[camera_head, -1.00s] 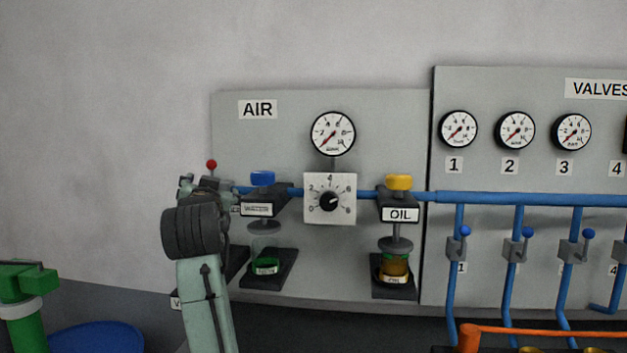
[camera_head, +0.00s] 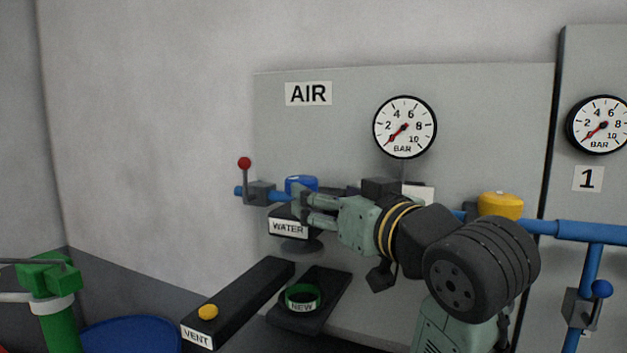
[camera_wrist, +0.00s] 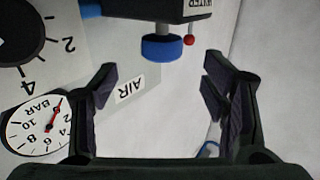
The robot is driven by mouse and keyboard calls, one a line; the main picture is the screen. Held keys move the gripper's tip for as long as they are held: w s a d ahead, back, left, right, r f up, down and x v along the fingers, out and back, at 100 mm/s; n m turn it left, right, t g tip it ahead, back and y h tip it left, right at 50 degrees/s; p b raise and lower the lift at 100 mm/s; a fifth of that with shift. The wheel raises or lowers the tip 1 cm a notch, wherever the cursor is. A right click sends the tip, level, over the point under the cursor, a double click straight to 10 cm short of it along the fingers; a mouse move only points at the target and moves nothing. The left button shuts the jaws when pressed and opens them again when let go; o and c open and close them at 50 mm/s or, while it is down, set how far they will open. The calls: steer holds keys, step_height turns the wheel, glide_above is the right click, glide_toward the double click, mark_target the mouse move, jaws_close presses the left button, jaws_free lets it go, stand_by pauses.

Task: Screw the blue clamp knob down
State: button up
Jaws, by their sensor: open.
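The blue clamp knob (camera_head: 301,183) sits on top of the black WATER housing (camera_head: 288,226) on the air panel. My gripper (camera_head: 304,206) reaches in from the right, its fingers partly covering the knob and housing in the head view. In the wrist view, which looks upside down, the knob (camera_wrist: 162,48) shows under the housing (camera_wrist: 150,11). My open, empty gripper (camera_wrist: 160,82) has one finger on each side of the picture, with the knob beyond the tips and between their lines. I see no contact with it.
A red-tipped valve lever (camera_head: 245,164) stands left of the housing. Below are a VENT bar with a yellow button (camera_head: 208,312) and a holder with a green ring marked NEW (camera_head: 302,297). A yellow knob (camera_head: 500,205) and a pressure gauge (camera_head: 404,127) are to the right.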

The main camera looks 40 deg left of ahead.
mark_target(311, 182)
steer(key=p+x, duration=0.2)
steer(key=x, duration=0.6)
steer(key=shift+a+p, duration=0.35)
steer(key=shift+p, duration=0.05)
steer(key=shift+w+a, duration=0.3)
steer(key=shift+a, duration=0.2)
steer(key=shift+c, duration=0.6)
steer(key=c, duration=1.1)
